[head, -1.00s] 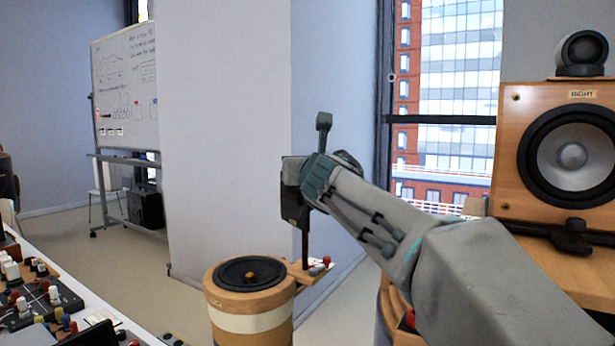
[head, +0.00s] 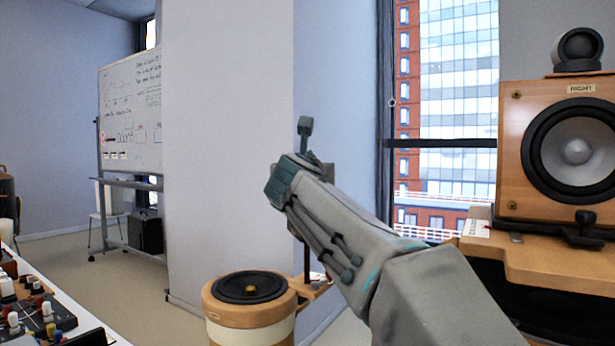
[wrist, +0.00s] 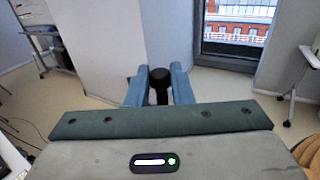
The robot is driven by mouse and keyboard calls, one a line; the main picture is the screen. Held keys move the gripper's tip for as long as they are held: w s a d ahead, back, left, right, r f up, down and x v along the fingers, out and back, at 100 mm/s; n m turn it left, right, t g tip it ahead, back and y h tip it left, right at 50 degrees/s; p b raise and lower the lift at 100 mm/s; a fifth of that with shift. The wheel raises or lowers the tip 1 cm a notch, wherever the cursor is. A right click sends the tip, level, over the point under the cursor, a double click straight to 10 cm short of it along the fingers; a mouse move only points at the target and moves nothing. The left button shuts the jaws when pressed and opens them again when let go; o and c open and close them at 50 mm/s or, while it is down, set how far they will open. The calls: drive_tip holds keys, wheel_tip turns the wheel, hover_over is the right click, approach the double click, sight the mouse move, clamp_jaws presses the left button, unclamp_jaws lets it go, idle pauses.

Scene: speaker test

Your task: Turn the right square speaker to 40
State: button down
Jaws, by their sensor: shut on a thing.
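The right square speaker (head: 508,160) is a wooden box labelled RIGHT with a large black-rimmed grey cone, at the right of the head view. It stands on a wooden base (head: 545,262), with a black lever-like piece (head: 584,228) in front. No angle reading on it is legible. My gripper (head: 293,180) is well left of this speaker, above and behind a round wooden speaker (head: 228,320). In the wrist view, my gripper's blue fingers (wrist: 159,68) close on a dark round-topped knob (wrist: 158,80).
A thin dark post (head: 307,255) rises beside the round speaker, partly hidden by my gripper. A mixing desk (head: 40,312) fills the lower left. A wall column (head: 228,130) stands behind, with a whiteboard (head: 130,120) to its left. Open floor (head: 110,280) lies between.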

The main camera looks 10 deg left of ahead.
drive_tip(key=shift+f, duration=0.2)
drive_tip(key=c, duration=1.3)
unclamp_jaws()
drive_tip(key=shift+r, duration=0.1)
drive_tip(key=s, duration=0.4)
drive_tip(key=s+d+b, duration=0.1)
drive_tip(key=s, duration=0.4)
drive_tip(key=s+d, duration=0.1)
drive_tip(key=s, duration=0.3)
drive_tip(key=shift+s, duration=0.4)
